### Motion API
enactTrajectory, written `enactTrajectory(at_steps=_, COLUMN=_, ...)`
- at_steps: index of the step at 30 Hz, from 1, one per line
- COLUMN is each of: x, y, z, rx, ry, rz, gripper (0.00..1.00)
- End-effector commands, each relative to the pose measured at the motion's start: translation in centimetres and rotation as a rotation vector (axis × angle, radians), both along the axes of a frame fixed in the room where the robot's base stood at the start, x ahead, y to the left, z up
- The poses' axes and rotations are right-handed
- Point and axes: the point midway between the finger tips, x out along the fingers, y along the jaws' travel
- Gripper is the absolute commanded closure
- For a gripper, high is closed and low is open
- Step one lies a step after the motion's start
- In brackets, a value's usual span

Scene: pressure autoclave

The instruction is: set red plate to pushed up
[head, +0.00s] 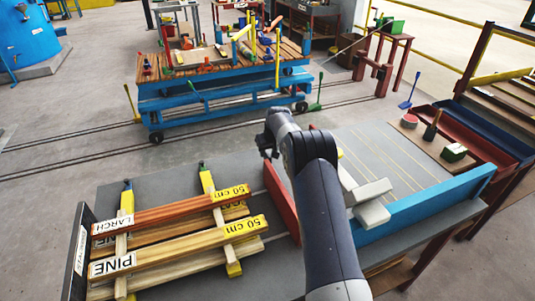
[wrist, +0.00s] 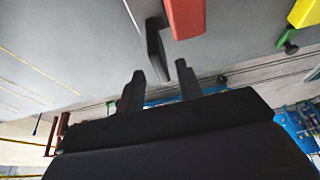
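The red plate (head: 283,204) stands upright on the grey bench top, between the wood stack and my arm in the head view. Its end shows at the top of the wrist view (wrist: 185,18), with a dark grip-like piece (wrist: 156,46) beside it. My gripper (wrist: 160,68) is open, its two dark fingers apart with nothing held between them. The dark piece shows just beyond the gap between the fingertips; I cannot tell the distance. In the head view my fingers are mostly hidden by my own wrist. The red plate stands a little apart from the board ends.
Boards labelled LARCH (head: 150,216) and PINE (head: 170,250) rest on yellow-ended bearers (head: 234,269) at left, near a black end plate (head: 77,240). A blue fence (head: 425,208) and pale blocks (head: 372,214) are at right. A blue trolley (head: 215,95) stands behind.

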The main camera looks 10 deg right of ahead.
Motion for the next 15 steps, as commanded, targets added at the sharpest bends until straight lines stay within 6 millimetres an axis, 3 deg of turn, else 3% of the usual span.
enactTrajectory(at_steps=8, x=1.1, y=0.3, z=-2.8, rx=-0.001, ry=0.002, rz=0.001, gripper=0.65)
enactTrajectory(at_steps=15, x=1.4, y=0.3, z=-3.6, rx=0.0, ry=0.0, rz=0.001, gripper=0.65)
